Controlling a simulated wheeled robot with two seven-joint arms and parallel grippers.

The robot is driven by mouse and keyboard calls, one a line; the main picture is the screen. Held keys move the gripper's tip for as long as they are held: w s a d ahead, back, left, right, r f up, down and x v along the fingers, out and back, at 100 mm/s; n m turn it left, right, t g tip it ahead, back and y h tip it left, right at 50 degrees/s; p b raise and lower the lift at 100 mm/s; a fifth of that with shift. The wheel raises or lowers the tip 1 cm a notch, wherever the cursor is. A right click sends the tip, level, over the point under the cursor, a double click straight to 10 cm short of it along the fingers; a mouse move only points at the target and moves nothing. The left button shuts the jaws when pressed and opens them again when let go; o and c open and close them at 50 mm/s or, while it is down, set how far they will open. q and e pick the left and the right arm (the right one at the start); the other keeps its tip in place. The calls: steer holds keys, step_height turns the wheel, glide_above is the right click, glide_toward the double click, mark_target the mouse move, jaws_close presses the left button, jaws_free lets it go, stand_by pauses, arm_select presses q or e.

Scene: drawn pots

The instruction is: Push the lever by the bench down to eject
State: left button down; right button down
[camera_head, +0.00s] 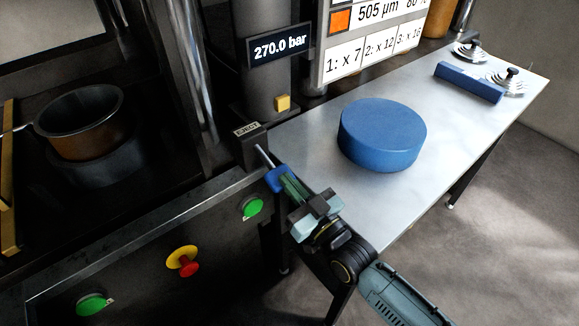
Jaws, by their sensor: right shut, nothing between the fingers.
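The eject lever is a thin grey rod with a blue handle (277,178), coming out of a dark box (250,149) labelled EJECT at the left end of the bench (296,140). The rod slopes down toward the front right. My right gripper (289,184) reaches in from the lower right, shut and empty, with its greenish fingers at the blue handle. The fingers overlap the handle's right side in the picture; I cannot tell whether they touch it. My left gripper is out of view.
A round blue block (382,134) sits on the bench. A blue bar (469,82) and metal pieces with black knobs (508,78) lie at its far end. Left are a press bay with a brown pot (80,122), green buttons (251,206) and a red-yellow stop knob (183,261).

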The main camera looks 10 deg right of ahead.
steer(key=s+d+r+p, duration=0.1)
steer(key=s+d+p, duration=0.2)
steer(key=s, duration=0.7)
steer(key=shift+d+r, duration=0.4)
steer(key=shift+d, duration=0.9)
